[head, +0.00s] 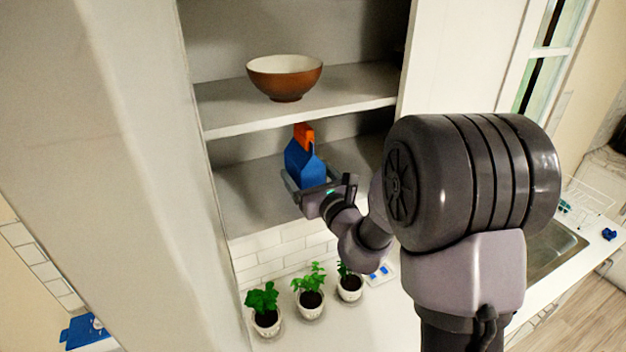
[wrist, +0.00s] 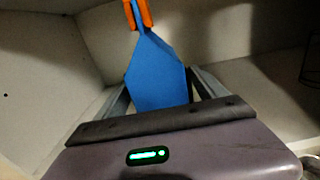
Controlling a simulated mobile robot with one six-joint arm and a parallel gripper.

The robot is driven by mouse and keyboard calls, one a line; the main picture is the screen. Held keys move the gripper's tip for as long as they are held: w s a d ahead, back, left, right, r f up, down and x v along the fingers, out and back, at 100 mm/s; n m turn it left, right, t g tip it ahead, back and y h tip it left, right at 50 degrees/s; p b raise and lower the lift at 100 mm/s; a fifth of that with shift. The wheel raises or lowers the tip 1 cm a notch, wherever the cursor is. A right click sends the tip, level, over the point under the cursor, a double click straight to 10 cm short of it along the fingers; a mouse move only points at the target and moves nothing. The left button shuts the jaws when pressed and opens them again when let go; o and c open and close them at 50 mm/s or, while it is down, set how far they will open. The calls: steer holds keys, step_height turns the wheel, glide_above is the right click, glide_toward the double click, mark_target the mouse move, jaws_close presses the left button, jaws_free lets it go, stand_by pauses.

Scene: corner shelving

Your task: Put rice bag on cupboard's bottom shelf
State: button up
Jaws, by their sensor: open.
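The rice bag, a blue pack (head: 302,168) with an orange clip-like top, is upright in the cupboard's lower compartment, over the bottom shelf (head: 245,195). In the wrist view the blue bag (wrist: 158,75) stands between my fingers, its orange top cut off by the upper edge. My gripper (head: 312,180) is open, with one finger on each side of the bag's lower part. In the wrist view my gripper (wrist: 160,88) shows a gap beside the bag at the left. The bag's base is hidden behind my gripper, so its contact with the shelf does not show.
A brown bowl (head: 285,78) sits on the shelf above (head: 350,88). Several potted plants (head: 310,292) stand on the counter below the cupboard. The cupboard's side walls flank my arm. The bottom shelf has free room to the left of the bag.

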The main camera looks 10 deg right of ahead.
steer(key=s+d+b, duration=0.2)
steer(key=s+b, duration=0.4)
steer(key=s, duration=0.5)
steer(key=shift+s+d, duration=0.15)
steer(key=shift+s, duration=0.25)
